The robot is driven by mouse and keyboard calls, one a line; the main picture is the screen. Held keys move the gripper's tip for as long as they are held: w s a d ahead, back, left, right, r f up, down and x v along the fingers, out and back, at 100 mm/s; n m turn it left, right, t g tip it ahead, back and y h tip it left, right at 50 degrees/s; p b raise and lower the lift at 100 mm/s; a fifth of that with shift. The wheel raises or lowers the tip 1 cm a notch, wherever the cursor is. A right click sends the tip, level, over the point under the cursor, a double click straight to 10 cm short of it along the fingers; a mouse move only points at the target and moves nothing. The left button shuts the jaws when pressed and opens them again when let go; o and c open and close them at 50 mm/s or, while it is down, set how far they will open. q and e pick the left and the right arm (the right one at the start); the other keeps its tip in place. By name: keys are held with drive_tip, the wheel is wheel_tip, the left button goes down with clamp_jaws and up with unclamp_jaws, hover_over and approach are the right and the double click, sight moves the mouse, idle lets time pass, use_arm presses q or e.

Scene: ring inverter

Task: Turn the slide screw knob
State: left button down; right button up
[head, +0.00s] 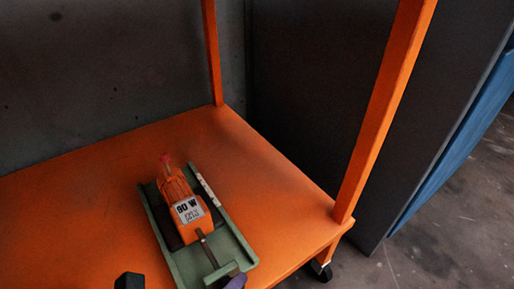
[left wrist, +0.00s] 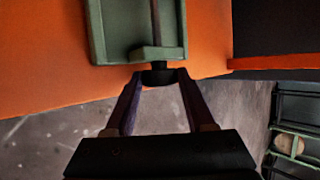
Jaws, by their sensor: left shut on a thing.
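The slide screw unit (head: 244,250) is a green channel-shaped base lying on the orange table top. It carries an orange block labelled "90 W" (head: 187,212) and a metal screw shaft (head: 207,249). In the left wrist view the green base (left wrist: 98,38) shows with the black round knob (left wrist: 158,77) at its near end. My left gripper (left wrist: 160,82) has purple fingers, one on each side of the knob, and is shut on it. My right gripper is in neither view.
The orange table (head: 80,185) has orange corner posts (head: 382,110) and a caster below. Its top is clear around the unit. A dark wall stands behind, with a blue panel (head: 455,145) at right. Concrete floor (left wrist: 50,145) lies beyond the table edge.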

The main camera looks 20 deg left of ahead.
use_arm(q)
drive_tip(key=shift+c, duration=1.2)
unclamp_jaws()
